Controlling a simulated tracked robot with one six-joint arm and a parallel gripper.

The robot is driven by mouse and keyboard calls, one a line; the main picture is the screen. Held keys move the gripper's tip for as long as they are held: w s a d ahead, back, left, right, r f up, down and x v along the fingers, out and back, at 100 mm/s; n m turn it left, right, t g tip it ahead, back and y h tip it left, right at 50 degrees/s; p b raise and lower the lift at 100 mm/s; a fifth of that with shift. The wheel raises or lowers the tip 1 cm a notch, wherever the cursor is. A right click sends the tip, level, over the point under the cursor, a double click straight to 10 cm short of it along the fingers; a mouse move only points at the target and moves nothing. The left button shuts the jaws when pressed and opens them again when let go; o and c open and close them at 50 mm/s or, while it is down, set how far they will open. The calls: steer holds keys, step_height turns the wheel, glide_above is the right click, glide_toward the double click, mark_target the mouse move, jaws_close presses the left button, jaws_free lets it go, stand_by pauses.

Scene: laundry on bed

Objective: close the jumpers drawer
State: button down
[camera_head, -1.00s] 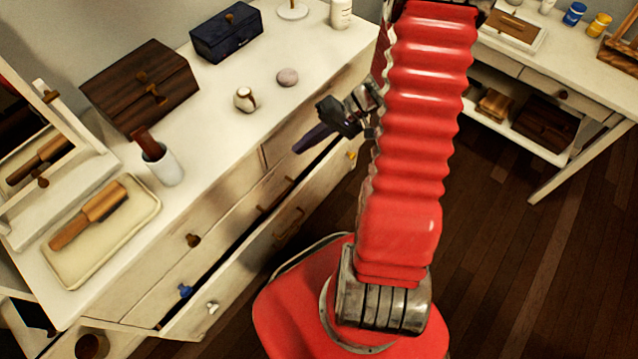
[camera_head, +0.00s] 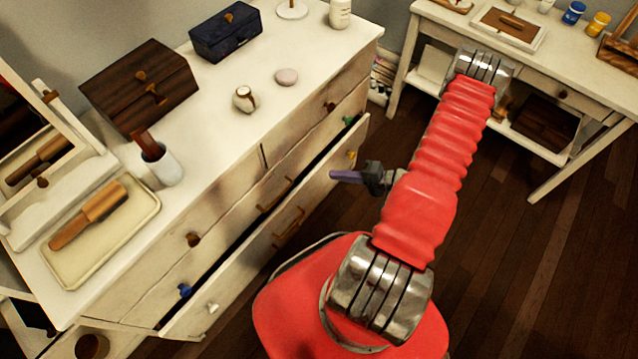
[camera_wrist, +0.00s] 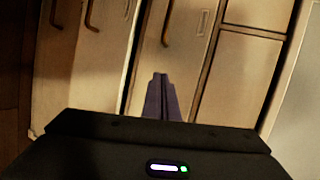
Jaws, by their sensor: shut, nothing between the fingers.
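A drawer, which I take to be the jumpers drawer (camera_head: 252,258), stands partly open low in the cream dresser. A dark gap shows behind its top edge. Its front has a bar handle (camera_head: 289,228), a white knob (camera_head: 212,307) and a yellow knob (camera_head: 351,158). My gripper (camera_head: 334,176) is shut and empty, its purple fingers pointing left at the drawer's front near the yellow knob. I cannot tell whether they touch it. In the wrist view, the shut fingers (camera_wrist: 159,85) point toward drawer fronts with bar handles.
The dresser top (camera_head: 215,130) bears a dark wooden box (camera_head: 140,85), a navy box (camera_head: 226,33), a hairbrush on a tray and small items. A white desk (camera_head: 540,55) stands at the right. The dark floor (camera_head: 510,230) between is clear.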

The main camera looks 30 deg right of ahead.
steer(key=s+d+f+m+t+h, duration=0.1)
steer(key=s+f, duration=0.4)
steer(key=f, duration=0.6)
steer(key=m+t+h, duration=0.1)
steer(key=m+h, duration=0.1)
steer(key=shift+m+t+h, duration=0.3)
steer(key=shift+h, duration=0.1)
steer(key=shift+f, duration=0.1)
glide_toward(311, 180)
steer(key=shift+f+x, duration=0.2)
steer(key=shift+x, duration=1.7)
steer(key=shift+w+a, duration=0.2)
steer(key=shift+w, duration=0.35)
steer(key=shift+w+a, duration=0.25)
steer(key=shift+w, duration=0.25)
steer(key=shift+w, duration=0.1)
